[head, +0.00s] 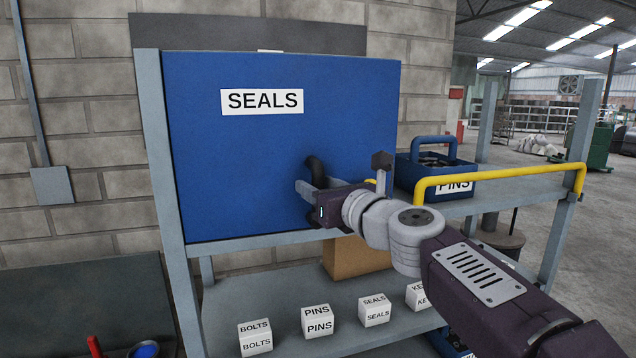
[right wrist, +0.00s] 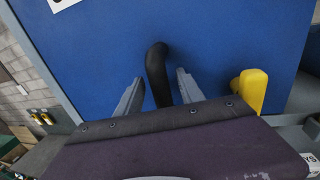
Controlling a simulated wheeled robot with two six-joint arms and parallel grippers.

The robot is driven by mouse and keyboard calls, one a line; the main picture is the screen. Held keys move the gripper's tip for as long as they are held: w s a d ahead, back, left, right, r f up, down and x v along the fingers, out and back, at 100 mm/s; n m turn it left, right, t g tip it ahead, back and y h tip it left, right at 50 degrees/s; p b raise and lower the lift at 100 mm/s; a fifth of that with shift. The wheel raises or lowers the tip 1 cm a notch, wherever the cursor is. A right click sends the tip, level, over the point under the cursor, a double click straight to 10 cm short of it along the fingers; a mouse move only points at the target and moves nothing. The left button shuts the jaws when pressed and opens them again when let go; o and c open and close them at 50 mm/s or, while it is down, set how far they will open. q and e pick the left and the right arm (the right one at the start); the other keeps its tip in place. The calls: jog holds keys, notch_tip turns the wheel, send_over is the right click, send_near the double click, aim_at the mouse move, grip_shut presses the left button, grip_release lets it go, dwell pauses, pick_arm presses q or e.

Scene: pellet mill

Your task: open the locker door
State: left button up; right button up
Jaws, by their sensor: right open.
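The blue locker door (head: 260,150) with a white SEALS label (head: 262,101) stands closed in a grey frame in the head view. Its black curved handle (head: 316,168) sticks out at the lower right of the door. My right gripper (head: 306,188) is open at the handle. In the right wrist view the black handle (right wrist: 157,75) stands between the two grey fingers (right wrist: 155,85), with a gap on each side. The lower end of the handle is hidden behind the gripper body. My left gripper is not in view.
A yellow rail (head: 500,177) runs along the right of the rack, near my right arm. A blue PINS carrier (head: 425,175) stands on the upper shelf. Several labelled white boxes (head: 317,321) and a cardboard box (head: 352,258) are on the lower shelf.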

jog(key=shift+w+a, duration=0.2)
jog(key=shift+a, duration=0.05)
jog(key=shift+d, duration=0.2)
jog(key=c, duration=0.3)
jog(key=shift+s, duration=0.1)
grip_shut()
dwell(0.7)
